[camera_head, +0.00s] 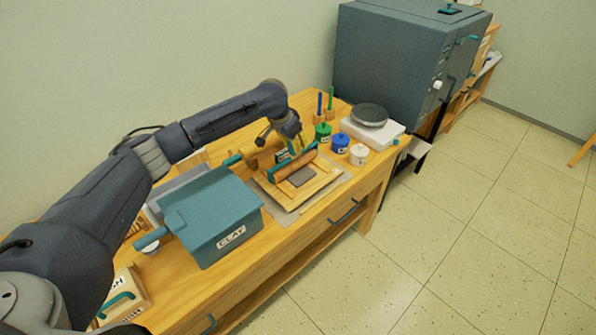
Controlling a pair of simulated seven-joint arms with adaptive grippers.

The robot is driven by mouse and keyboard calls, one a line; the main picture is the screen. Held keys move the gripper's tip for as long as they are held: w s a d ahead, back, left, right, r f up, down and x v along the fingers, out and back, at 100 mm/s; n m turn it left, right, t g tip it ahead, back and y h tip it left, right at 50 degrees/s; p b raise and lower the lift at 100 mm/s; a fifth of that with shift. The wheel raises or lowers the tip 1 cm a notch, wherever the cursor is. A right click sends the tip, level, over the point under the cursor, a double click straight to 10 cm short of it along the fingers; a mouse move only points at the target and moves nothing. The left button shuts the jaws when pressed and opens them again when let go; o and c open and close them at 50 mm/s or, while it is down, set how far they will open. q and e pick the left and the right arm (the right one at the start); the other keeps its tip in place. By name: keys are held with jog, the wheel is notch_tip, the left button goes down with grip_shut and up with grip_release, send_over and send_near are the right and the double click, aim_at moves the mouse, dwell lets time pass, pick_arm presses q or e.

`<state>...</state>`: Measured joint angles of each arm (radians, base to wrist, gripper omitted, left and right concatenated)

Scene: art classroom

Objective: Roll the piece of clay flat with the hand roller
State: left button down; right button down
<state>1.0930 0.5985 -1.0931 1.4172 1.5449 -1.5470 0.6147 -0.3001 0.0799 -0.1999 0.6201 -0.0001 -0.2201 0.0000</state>
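The hand roller (292,166) is an orange-brown cylinder with teal ends. It lies slantwise over the back part of a wooden board (321,183); I cannot tell whether it is raised. The piece of clay (299,177) is a flat-looking grey patch on the board, just in front of the roller. My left gripper (290,146) points down right at the roller, behind and above it. Its fingers are small and partly hidden, so I cannot tell whether they are closed on the roller. My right gripper is not in view.
A teal bin labelled CLAY (232,238) stands left of the board. Green (323,132), blue (340,143) and white (358,154) jars stand to its right, near a turntable (369,115). A large kiln-like box (390,65) is behind. The table's front edge is close to the board.

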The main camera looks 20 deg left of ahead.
pick_arm(q)
jog(key=shift+s+d+f, duration=0.1)
jog(key=shift+s+d, duration=0.5)
jog(key=shift+d, duration=0.35)
jog(key=shift+s+d, duration=0.55)
jog(key=shift+d, duration=0.2)
jog(key=shift+s+d, duration=0.4)
jog(key=shift+d, duration=0.25)
notch_tip(320, 180, up, 8)
dwell(0.4)
jog(key=shift+w, duration=0.1)
dwell(0.4)
